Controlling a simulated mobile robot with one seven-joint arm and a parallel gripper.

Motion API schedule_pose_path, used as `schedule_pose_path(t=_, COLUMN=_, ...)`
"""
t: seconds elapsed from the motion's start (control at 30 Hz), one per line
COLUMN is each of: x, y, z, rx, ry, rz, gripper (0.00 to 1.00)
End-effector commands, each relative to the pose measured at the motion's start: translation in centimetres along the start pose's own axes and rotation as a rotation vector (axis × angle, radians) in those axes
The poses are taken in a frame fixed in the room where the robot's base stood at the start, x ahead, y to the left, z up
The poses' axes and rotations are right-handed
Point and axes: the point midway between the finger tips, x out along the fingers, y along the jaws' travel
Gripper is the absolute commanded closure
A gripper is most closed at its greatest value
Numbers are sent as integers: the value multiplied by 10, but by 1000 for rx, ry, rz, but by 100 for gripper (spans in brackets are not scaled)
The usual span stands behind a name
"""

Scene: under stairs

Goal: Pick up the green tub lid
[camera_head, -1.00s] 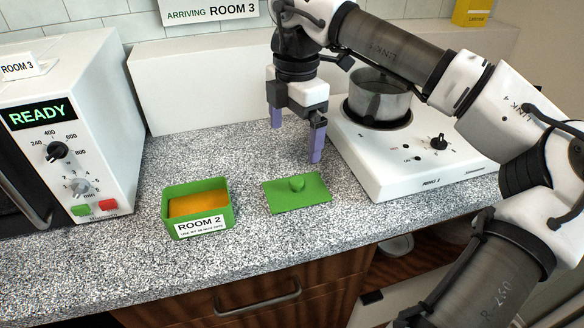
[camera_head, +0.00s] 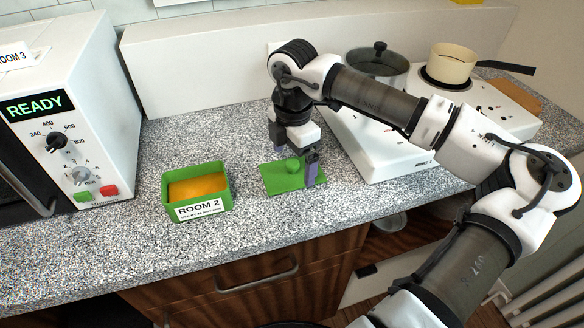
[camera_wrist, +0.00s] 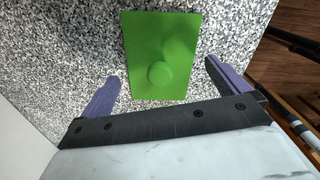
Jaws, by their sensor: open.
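The green tub lid (camera_head: 281,179) lies flat on the speckled counter, with a round green knob (camera_head: 292,165) on top. The open green tub (camera_head: 224,193) with orange contents and a "ROOM 2" label stands to its left. My gripper (camera_head: 297,168) is open and points down over the lid, one purple finger at the lid's right side, the other partly hidden behind. In the wrist view, the lid (camera_wrist: 145,40) and knob (camera_wrist: 160,74) lie ahead, between the lines of the two spread fingers (camera_wrist: 163,82). Nothing is between the fingers' grip.
A white microwave (camera_head: 88,110) reading READY stands at the left. A white hob (camera_head: 385,150) with a lidded steel pot (camera_head: 376,68) and a cream saucepan (camera_head: 453,66) is at the right. The counter's front edge is near the lid and tub.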

Motion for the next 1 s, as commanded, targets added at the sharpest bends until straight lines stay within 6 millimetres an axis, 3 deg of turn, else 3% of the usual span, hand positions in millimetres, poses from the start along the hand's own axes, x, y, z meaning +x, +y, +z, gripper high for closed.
schedule_pose_path(t=0.2, x=20, y=0, z=0, rx=0, ry=1, rz=0, gripper=0)
schedule_pose_path(t=0.4, x=22, y=0, z=0, rx=0, ry=0, rz=0, gripper=0)
schedule_pose_path(t=0.67, x=21, y=0, z=0, rx=0, ry=0, rz=0, gripper=31)
schedule_pose_path(t=1.0, x=17, y=0, z=0, rx=0, ry=-1, rz=1, gripper=31)
